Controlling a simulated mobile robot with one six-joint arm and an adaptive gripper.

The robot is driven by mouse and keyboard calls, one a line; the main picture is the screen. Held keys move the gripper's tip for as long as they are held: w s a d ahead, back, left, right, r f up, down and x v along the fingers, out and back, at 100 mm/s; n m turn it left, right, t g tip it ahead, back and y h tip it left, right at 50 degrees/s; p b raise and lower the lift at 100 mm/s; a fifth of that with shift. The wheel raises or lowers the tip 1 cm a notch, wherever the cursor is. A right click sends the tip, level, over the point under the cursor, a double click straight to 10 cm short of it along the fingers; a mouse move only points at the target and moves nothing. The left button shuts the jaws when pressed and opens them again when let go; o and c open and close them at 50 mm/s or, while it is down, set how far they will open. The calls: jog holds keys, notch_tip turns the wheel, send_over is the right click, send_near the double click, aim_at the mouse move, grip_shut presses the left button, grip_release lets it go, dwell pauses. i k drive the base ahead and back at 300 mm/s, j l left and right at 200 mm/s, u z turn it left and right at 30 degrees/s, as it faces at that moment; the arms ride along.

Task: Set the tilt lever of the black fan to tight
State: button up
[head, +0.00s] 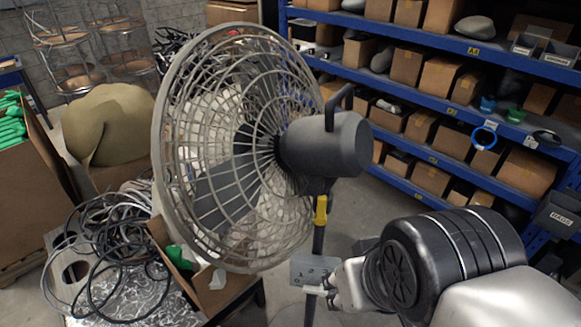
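The black fan (328,143) stands in the middle of the head view, its round wire cage facing left and its motor housing to the right. A yellow lever (320,210) sits under the housing at the top of the dark pole and looks about upright. A grey control plate with digits (311,270) is lower on the pole. My gripper (335,288) is at the lower middle, beside this plate and below the yellow lever, apart from the lever. Its fingers are small and partly hidden, so I cannot tell their opening or whether they touch the plate.
Blue shelves (430,156) with cardboard boxes fill the back right. Tangled black cables (115,245) lie on a patterned surface at the lower left, beside an open cardboard box (215,292). A covered mound (110,125) and stools (75,45) stand at the left. Some floor is clear behind the pole.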

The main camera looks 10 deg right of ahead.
aim_at(321, 216)
jog(key=k+u, duration=0.45)
jog(key=k, duration=0.4)
